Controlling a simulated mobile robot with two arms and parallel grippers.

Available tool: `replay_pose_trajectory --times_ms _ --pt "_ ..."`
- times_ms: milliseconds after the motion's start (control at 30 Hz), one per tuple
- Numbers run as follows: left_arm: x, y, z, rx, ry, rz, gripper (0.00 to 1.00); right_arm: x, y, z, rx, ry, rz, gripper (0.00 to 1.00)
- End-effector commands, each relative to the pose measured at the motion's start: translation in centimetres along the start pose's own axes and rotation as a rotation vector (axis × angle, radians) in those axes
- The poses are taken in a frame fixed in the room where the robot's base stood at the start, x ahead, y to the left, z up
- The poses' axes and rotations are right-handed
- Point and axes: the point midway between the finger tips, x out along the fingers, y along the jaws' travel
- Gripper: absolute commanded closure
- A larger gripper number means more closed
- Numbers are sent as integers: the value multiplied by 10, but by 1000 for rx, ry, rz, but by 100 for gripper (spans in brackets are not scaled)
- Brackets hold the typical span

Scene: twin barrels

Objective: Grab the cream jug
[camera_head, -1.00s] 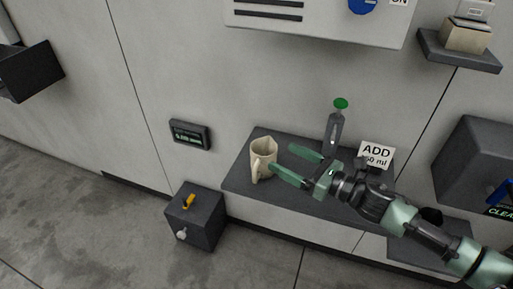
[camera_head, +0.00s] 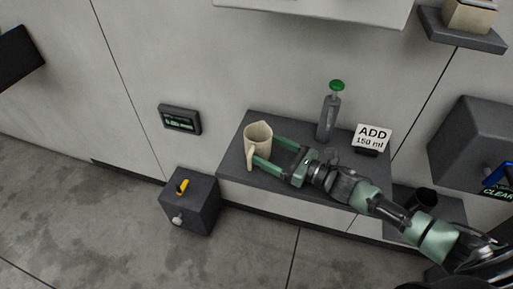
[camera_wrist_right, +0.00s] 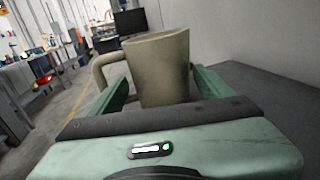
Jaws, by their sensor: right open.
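The cream jug (camera_head: 258,136) stands upright near the left end of the dark grey shelf (camera_head: 232,175). In the right wrist view the jug (camera_wrist_right: 158,68) is straight ahead, with its handle on the left. My right gripper (camera_head: 268,152) is open and level with the jug, its green fingers reaching to either side of the jug's body. In the wrist view the fingers stand apart, with a gap visible between the jug and the right finger. The fingertips are partly hidden. My left gripper is not in view.
A grey bottle with a green top (camera_head: 329,112) and an "ADD 150 ml" sign (camera_head: 372,137) stand on the shelf to the right of the jug. A dark box with a yellow switch (camera_head: 190,203) is below left. A small display (camera_head: 180,119) is on the wall.

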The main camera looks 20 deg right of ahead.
Motion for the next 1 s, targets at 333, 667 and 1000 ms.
replay_pose_trajectory --times_ms 333,667,1000 --pt "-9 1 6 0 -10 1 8 45 0 2 0 -2 1 21" --pt "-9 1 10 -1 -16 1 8 47 0 1 0 0 0 40" --pt "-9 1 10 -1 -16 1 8 47 0 2 0 -1 1 77"
